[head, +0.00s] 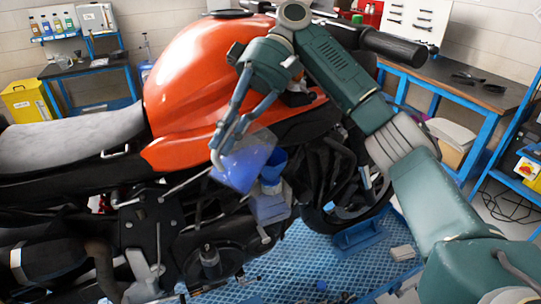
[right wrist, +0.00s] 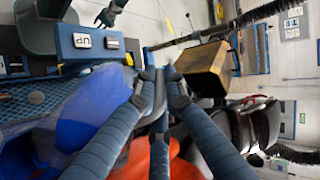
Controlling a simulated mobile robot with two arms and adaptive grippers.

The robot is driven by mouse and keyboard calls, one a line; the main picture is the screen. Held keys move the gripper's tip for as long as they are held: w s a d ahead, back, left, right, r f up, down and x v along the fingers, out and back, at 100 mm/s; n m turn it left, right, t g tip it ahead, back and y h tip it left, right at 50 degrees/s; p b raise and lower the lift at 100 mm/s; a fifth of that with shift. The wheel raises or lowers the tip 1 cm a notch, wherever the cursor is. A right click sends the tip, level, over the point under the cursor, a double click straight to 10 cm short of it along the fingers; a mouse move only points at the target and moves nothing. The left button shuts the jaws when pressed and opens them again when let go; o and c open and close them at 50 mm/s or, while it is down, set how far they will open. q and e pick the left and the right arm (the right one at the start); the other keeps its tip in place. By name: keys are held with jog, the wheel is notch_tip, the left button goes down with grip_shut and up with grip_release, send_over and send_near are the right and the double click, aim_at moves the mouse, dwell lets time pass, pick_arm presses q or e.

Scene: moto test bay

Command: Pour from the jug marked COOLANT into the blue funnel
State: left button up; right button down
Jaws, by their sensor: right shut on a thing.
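A translucent jug (head: 240,168) with blue liquid in it hangs tilted in front of the orange motorcycle. No marking is readable on it. My right gripper (head: 217,150) is shut on the jug; the right wrist view shows its fingers (right wrist: 155,85) closed together beside the blue jug (right wrist: 75,125). The blue funnel (head: 272,166) is just right of the jug, above a blue-grey holder. The jug partly overlaps it in the picture, and I cannot tell if they touch or if liquid flows. A small teal and dark gripper, seemingly my left (right wrist: 110,13), is at the top of the right wrist view.
The motorcycle's orange tank (head: 200,75) and grey seat (head: 70,140) stand close behind and left of the jug. A blue patterned platform (head: 320,262) lies below. A workbench (head: 480,92) is at the right, and a yellow bin (head: 28,101) at the far left.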

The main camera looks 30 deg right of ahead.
aim_at(219, 174)
jog(key=shift+w+d+r+g+y, duration=0.2)
jog(key=shift+d+r+g+y, duration=0.15)
jog(key=shift+r+y, duration=0.25)
dwell(2.1)
jog(key=shift+s+a+f+t+h, duration=0.25)
jog(key=shift+a+f+t+h, duration=0.15)
jog(key=shift+f+h, duration=0.25)
jog(key=shift+s+a+f+t+h, duration=0.25)
jog(key=shift+a+f+h, duration=0.25)
jog(key=shift+f, duration=0.25)
jog(key=shift+s+a+f+t+h, duration=0.15)
jog(key=shift+a+f+t+h, duration=0.15)
jog(key=shift+f+h, duration=0.4)
jog(key=shift+s+a+f+t+h, duration=0.1)
jog(key=shift+a+f+t+h, duration=0.1)
jog(key=shift+f+t+h, duration=0.35)
jog(key=shift+f, duration=0.15)
